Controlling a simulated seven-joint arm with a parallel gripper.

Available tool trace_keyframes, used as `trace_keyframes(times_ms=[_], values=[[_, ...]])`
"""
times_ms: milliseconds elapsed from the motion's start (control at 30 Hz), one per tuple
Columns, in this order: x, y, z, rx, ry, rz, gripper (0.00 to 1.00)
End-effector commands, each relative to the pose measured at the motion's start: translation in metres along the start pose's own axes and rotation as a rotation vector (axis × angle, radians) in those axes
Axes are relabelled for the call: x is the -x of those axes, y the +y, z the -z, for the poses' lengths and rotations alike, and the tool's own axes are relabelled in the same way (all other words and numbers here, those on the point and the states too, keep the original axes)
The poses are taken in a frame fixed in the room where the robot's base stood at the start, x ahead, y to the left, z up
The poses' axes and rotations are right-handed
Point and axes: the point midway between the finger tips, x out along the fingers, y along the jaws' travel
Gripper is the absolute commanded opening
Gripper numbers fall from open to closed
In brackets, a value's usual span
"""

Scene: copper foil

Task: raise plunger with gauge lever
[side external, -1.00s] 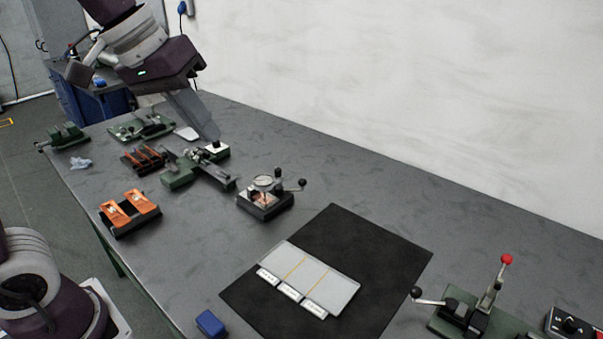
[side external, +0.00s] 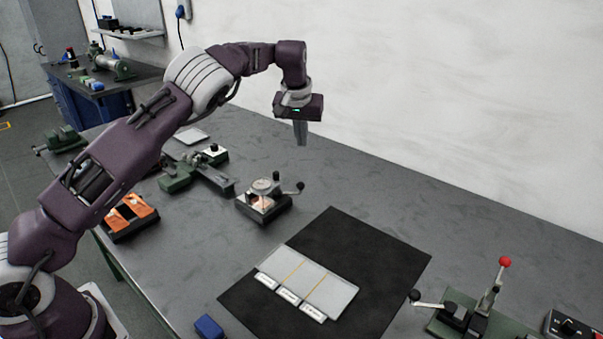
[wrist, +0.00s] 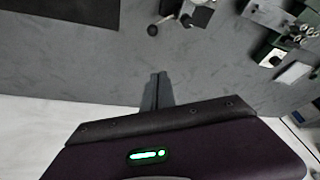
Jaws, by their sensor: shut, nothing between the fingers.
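The gauge (side external: 263,196) stands on the bench near its middle, with a round dial on top of a dark base. Its lever (side external: 294,187) sticks out to the right and ends in a black ball. A copper-coloured patch shows at the front of the gauge; I cannot make out the plunger. My gripper (side external: 301,143) is shut and empty, pointing down, well above the bench and behind the gauge. In the wrist view my gripper (wrist: 158,76) is also shut, and the gauge (wrist: 196,14) is cut by the top edge with its lever ball (wrist: 153,30) beside it.
A black mat (side external: 395,250) with a light three-part tray (side external: 340,298) lies to the right of the gauge. A red-knobbed lever press (side external: 480,310) stands front right.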

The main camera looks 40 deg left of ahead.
Motion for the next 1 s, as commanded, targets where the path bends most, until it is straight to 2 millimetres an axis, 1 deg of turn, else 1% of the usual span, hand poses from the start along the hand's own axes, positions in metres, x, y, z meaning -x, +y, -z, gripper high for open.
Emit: trace_keyframes(times_ms=[133,233,633,700,800,1000], values=[[-0.003,0.0,0.0,0.0,-0.001,0.001,0.0],[-0.016,0.0,0.0,0.0,-0.001,0.001,0.0],[-0.104,-0.002,-0.001,0.0,-0.002,0.003,0.0],[-0.1,0.001,-0.01,0.004,-0.002,-0.003,0.0],[-0.1,0.001,-0.022,0.002,-0.002,-0.002,0.0],[-0.101,0.0,-0.037,0.002,0.0,-0.001,0.0]])
